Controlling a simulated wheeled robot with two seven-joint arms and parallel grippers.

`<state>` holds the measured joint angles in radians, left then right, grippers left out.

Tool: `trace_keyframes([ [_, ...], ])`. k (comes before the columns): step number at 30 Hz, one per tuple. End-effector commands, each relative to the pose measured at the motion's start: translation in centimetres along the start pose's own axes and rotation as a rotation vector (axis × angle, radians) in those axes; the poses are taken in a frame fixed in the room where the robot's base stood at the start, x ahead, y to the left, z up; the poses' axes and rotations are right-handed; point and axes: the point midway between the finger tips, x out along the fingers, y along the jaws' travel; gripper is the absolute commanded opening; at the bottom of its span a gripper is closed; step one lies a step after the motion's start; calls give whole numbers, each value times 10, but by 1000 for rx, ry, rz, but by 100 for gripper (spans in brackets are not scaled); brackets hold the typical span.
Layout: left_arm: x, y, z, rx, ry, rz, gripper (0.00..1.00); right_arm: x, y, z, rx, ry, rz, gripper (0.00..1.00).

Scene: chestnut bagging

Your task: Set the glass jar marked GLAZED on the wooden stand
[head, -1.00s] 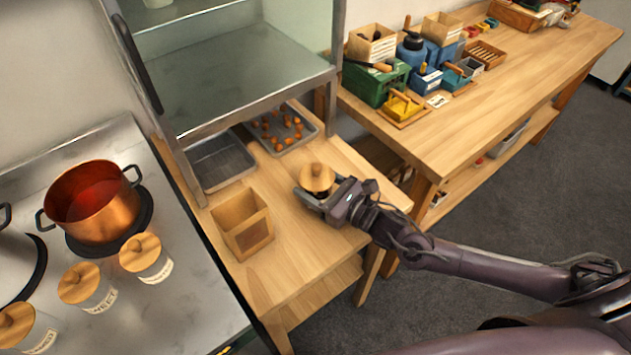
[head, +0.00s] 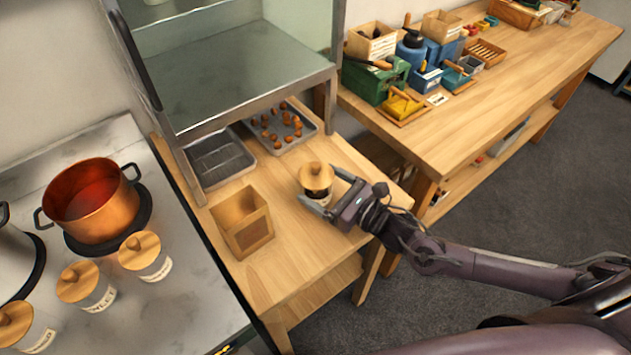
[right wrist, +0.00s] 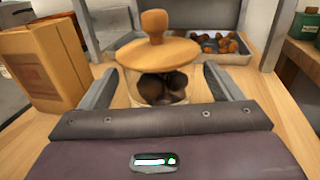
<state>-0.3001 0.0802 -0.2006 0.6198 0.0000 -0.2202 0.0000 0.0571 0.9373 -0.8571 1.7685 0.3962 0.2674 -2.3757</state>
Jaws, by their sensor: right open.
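A glass jar (head: 317,192) with a round wooden knobbed lid stands upright on the small wooden stand (head: 290,275). In the right wrist view the jar (right wrist: 158,88) holds dark brown chestnuts. No label shows on its visible side, so I cannot read its marking. My right gripper (head: 320,186) is open, with one finger on each side of the jar. In the right wrist view a gap shows between the jar and the fingers of the gripper (right wrist: 161,76). My left gripper is not in view.
An open wooden box (head: 243,225) stands left of the jar. Behind are a dark tray (head: 217,160) and a tray of chestnuts (head: 272,147). Several labelled jars (head: 88,288) and a copper pot (head: 92,205) are on the metal counter. The stand's front is clear.

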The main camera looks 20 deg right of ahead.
Motion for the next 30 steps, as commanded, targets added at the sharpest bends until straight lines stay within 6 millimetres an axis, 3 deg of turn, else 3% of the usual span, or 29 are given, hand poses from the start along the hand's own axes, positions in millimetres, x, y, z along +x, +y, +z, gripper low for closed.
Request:
trace_keyframes([
  [6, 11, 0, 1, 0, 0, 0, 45, -51, 0, -4, -2, 7, 2, 86],
  [12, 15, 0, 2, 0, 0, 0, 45, -84, 0, -2, -1, 4, 1, 86],
  [18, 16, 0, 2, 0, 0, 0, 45, -96, 0, 0, 0, 0, 1, 86],
  [30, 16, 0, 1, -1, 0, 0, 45, -97, 0, 0, 0, -1, 1, 86],
])
